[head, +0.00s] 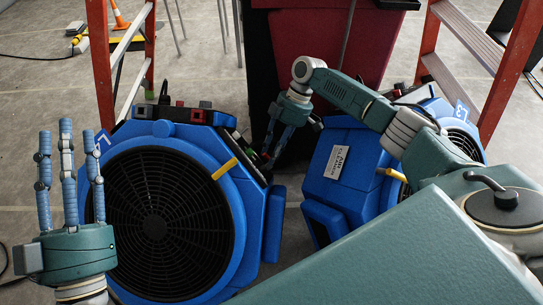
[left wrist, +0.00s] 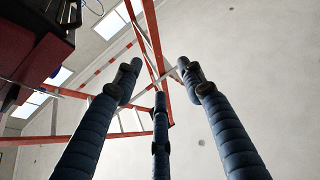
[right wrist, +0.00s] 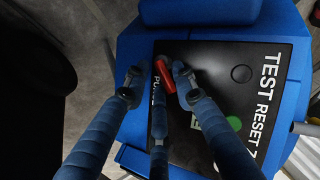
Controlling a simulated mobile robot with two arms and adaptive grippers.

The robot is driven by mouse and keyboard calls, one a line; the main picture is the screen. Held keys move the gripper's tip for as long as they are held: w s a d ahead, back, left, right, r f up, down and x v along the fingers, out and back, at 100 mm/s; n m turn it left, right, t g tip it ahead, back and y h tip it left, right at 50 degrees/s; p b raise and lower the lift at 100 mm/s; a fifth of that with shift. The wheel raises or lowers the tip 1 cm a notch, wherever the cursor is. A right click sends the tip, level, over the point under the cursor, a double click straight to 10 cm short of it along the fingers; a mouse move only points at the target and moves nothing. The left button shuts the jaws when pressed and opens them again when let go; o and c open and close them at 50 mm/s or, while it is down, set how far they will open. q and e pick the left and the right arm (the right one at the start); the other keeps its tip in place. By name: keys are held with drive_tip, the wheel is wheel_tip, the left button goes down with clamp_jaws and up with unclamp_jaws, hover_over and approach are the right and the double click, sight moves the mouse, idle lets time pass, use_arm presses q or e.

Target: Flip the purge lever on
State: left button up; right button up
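A red lever (right wrist: 163,70) sits on a black panel (right wrist: 215,62) on a blue blower, beside partly hidden white lettering that begins "PU". In the right wrist view my right gripper (right wrist: 157,78) is open, with its fingers spread around the lever; I cannot tell whether any finger touches it. In the head view the right gripper (head: 270,143) points down at the side of the left blue blower (head: 261,205), where its fingers partly hide the panel. My left gripper (head: 67,132) is open and empty, with fingers up, in front of that blower's left side.
A second blue blower (head: 335,170) stands to the right. Orange ladders (head: 103,70) and a dark red bin (head: 300,45) stand behind. An orange cone (head: 119,18) is far back left.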

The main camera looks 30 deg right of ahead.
use_arm(q)
drive_tip(key=shift+s+r+t, duration=0.4)
drive_tip(key=shift+s+r, duration=0.05)
drive_tip(key=shift+r, duration=0.35)
use_arm(e)
drive_tip(key=shift+a+f, duration=0.3)
drive_tip(key=shift+f, duration=0.25)
drive_tip(key=shift+c, duration=0.2)
